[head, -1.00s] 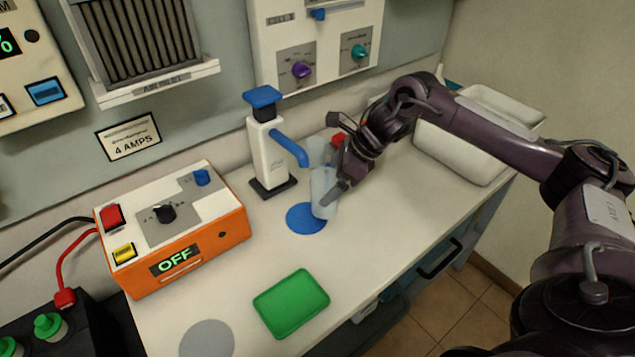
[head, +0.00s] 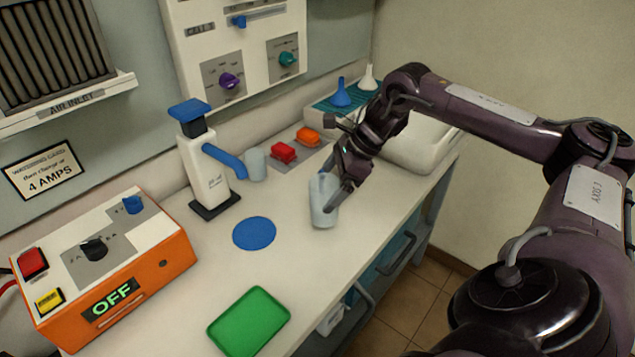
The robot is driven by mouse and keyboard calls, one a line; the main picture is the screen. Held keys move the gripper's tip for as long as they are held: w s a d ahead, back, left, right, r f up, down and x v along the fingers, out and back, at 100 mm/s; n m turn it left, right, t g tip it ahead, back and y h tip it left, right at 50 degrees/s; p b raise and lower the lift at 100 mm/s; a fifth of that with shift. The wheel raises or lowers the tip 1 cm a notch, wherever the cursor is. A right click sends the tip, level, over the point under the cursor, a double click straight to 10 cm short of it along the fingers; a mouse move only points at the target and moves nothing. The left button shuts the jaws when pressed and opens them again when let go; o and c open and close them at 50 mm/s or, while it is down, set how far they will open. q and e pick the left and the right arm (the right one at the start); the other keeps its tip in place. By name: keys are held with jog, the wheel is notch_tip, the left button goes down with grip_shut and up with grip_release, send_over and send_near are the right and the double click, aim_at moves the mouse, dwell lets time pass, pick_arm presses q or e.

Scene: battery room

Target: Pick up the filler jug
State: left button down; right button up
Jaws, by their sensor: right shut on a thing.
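The filler jug (head: 322,206), a pale grey-blue translucent vessel, stands roughly upright at the right of the blue disc (head: 254,233). My right gripper (head: 336,188) is shut on it from the right side, with its fingers at the jug's upper part. Part of the jug is hidden behind the fingers. I cannot tell whether its base touches the bench or is slightly above it. My left gripper is not in view.
A white dispenser with a blue spout (head: 208,165) stands behind the disc, beside a pale cup (head: 255,163). Red (head: 284,151) and orange (head: 307,137) pieces lie behind the jug. A white basin (head: 420,145) is at right. A green tray (head: 249,320) lies in front.

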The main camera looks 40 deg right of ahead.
jog(key=shift+s+d, duration=0.45)
jog(key=shift+d, duration=0.15)
jog(key=shift+c, duration=0.2)
dwell(1.6)
